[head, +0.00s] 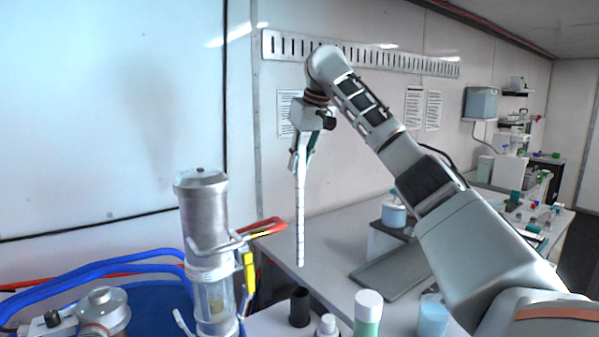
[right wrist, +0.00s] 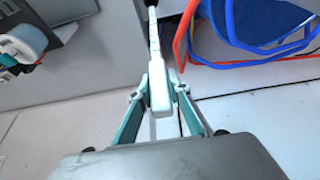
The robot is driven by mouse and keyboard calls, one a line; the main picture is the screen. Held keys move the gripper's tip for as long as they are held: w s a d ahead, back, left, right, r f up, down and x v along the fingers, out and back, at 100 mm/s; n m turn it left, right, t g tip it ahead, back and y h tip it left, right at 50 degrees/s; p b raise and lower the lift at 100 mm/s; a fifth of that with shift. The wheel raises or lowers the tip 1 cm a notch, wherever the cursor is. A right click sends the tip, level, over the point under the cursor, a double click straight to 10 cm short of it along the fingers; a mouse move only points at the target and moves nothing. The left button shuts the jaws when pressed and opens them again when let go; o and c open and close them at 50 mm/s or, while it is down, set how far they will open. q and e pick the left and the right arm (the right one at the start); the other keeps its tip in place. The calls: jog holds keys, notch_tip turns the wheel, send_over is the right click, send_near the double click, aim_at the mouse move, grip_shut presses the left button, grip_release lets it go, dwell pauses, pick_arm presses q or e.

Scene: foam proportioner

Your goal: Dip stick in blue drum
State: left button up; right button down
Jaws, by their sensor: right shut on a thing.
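My right gripper (head: 303,150) is high over the bench, pointing down and shut on the upper end of a white stick (head: 300,215) with dark graduation marks. The stick hangs almost upright, its lower tip in the air above the bench. In the right wrist view the stick (right wrist: 155,50) runs away between the fingers of the gripper (right wrist: 162,88). The blue drum (head: 155,308) is at the lower left, partly cut off by the frame and partly hidden by the metal and clear cylinder; it also shows in the right wrist view (right wrist: 270,22). My left gripper is not in view.
A metal-topped clear cylinder (head: 202,215) with a red handle (head: 262,228) stands between drum and stick. Blue hoses (head: 95,262) lie behind the drum. The bench (head: 325,235) behind has clear room.

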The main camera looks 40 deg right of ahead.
jog(key=shift+r, duration=0.25)
jog(key=shift+w+r, duration=0.1)
jog(key=shift+r, duration=5.75)
